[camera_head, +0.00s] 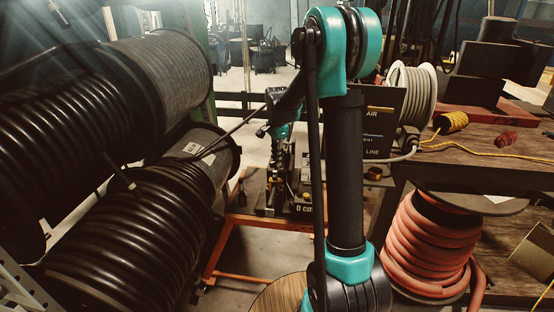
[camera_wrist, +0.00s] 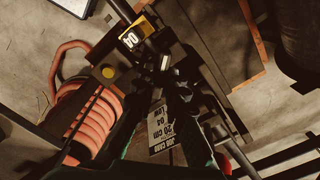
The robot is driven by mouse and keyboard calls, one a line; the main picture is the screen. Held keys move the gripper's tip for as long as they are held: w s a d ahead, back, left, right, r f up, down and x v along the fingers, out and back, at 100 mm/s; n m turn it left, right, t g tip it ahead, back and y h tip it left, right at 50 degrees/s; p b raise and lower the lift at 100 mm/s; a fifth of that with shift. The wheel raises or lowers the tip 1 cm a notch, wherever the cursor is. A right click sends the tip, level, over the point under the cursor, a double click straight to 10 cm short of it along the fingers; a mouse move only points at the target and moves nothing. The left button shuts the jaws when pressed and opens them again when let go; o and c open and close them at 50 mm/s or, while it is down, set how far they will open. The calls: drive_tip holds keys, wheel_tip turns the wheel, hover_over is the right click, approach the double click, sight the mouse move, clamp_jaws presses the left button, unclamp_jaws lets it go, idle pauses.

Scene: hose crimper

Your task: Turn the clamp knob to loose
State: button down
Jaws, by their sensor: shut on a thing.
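The hose crimper (camera_head: 272,200) is a dark machine on a low orange-framed stand, beyond my arm in the head view. My gripper (camera_head: 281,150) reaches down to its upper part. In the wrist view my gripper (camera_wrist: 168,76) is shut on a small dark part in the middle of the crimper, which appears to be the clamp knob. The fingers and shadow hide most of the knob, so its turn angle cannot be read.
Large black hose reels (camera_head: 130,215) fill the left. A wooden bench (camera_head: 480,150) stands at the right with a white hose reel (camera_head: 410,92) on it. A coil of red hose (camera_head: 430,245) stands below. A white tag (camera_wrist: 160,133) shows near the gripper.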

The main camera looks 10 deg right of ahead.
drive_tip(key=n, duration=1.4)
drive_tip(key=shift+n, duration=0.3)
drive_tip(key=n, duration=0.3)
drive_tip(key=shift+n, duration=0.3)
drive_tip(key=n, duration=0.3)
drive_tip(key=shift+n, duration=0.3)
drive_tip(key=n, duration=0.6)
drive_tip(key=shift+n, duration=0.3)
drive_tip(key=c, duration=1.6)
unclamp_jaws()
